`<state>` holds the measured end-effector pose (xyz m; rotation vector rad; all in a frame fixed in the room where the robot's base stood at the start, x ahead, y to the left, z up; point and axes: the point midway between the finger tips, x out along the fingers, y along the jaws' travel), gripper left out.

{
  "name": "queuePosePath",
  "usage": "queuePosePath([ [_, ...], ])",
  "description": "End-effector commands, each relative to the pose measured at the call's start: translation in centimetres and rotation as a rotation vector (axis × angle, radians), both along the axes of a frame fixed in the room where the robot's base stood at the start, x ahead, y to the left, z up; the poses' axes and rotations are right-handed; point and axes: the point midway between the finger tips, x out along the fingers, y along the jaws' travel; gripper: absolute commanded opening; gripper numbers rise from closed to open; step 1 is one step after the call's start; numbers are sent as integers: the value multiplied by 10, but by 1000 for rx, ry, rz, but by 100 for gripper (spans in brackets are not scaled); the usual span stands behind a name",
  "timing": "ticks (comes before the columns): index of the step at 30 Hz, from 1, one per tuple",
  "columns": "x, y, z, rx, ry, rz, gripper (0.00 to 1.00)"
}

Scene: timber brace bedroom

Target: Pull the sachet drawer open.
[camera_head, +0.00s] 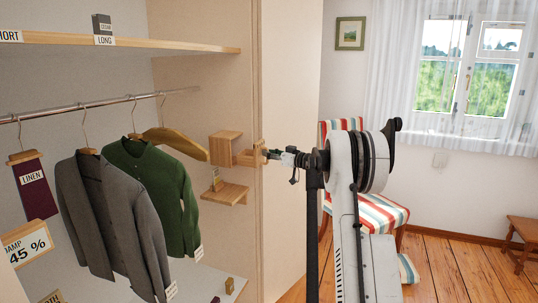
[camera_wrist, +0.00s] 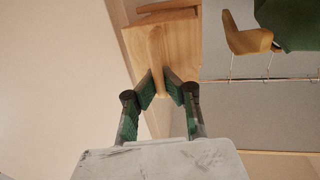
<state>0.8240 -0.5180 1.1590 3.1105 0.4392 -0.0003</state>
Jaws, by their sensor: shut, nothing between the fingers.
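The sachet drawer (camera_head: 246,158) is a small pale wooden drawer at the wardrobe's right inner wall. It stands out to the right of its wooden housing (camera_head: 225,145), so it looks partly open. In the wrist view a rounded wooden bar (camera_wrist: 156,46), apparently its handle, crosses the wooden front (camera_wrist: 180,50). My gripper (camera_head: 268,153) is at the drawer's right end in the head view. In the wrist view its green-padded fingertips (camera_wrist: 159,75) are close together at the bar's lower end. The gripper is shut with nothing held; whether it touches the bar is unclear.
A small wooden shelf (camera_head: 226,193) sits below the drawer. A wooden hanger (camera_head: 177,142), a green garment (camera_head: 160,195) and a grey jacket (camera_head: 110,225) hang to the left. The wardrobe side panel (camera_head: 289,110) is close by. A striped chair (camera_head: 385,212) stands behind my arm.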

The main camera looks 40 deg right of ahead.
Motion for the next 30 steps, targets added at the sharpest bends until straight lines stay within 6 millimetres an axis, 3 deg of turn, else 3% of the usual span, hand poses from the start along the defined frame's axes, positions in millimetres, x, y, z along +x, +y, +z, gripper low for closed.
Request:
queuePosePath([
  [1, 0, 0, 0, 0, 0, 0, 4],
  [4, 0, 0, 0, 0, 0, 0, 17],
  [16, -9, -3, 0, 0, 0, -2, 17],
  [30, -91, -27, 0, 0, 0, -2, 17],
])
